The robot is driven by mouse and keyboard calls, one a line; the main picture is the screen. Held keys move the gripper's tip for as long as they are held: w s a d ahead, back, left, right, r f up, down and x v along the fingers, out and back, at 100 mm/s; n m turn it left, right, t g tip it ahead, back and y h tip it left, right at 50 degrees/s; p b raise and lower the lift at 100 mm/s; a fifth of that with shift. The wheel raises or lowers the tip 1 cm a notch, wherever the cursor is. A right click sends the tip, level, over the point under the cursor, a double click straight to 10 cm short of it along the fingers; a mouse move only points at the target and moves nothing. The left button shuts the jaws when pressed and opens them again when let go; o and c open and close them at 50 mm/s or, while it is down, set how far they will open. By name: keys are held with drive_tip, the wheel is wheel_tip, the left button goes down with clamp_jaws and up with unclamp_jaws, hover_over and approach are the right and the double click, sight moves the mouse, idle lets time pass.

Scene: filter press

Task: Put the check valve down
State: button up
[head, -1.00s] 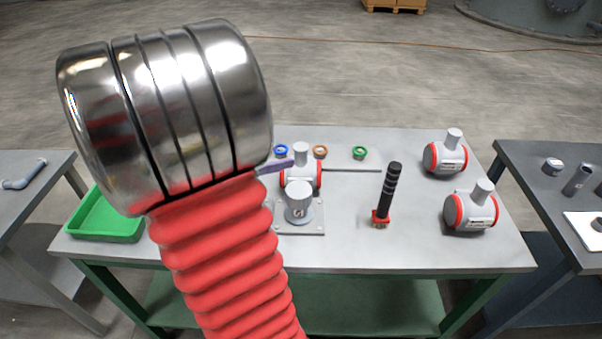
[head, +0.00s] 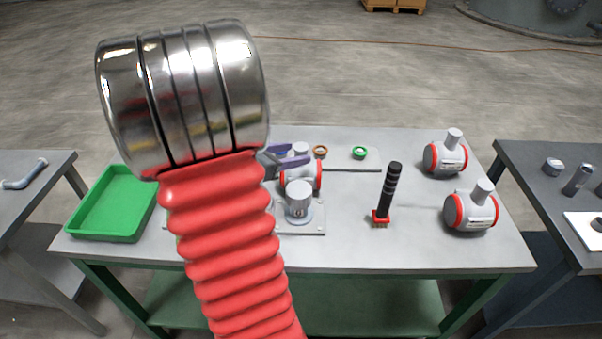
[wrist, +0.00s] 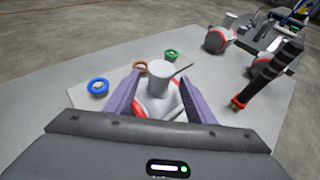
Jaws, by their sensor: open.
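A grey check valve with red bands (head: 301,175) sits at the middle of the table, just behind a grey post on a square plate (head: 299,205). My gripper (head: 290,155) is at the valve's upper left in the head view, partly hidden by my arm. In the wrist view my gripper (wrist: 160,98) has its two purple fingers apart. The check valve (wrist: 158,90) shows between and beyond them, its upright stub towards the camera. I cannot tell whether either finger touches it. Two similar valves stand at the right, a rear one (head: 445,158) and a front one (head: 471,211).
A black-handled brush (head: 388,195) stands upright right of the plate. An orange ring (head: 320,152), a green ring (head: 360,153) and a blue ring (wrist: 97,87) lie at the back, near a thin rod (head: 350,170). A green tray (head: 110,205) is at left. Table between brush and right valves is clear.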

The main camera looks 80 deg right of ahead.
sight(296, 153)
drive_tip(key=shift+x, duration=1.9)
drive_tip(key=shift+c, duration=0.3)
clamp_jaws()
drive_tip(key=shift+r, duration=0.1)
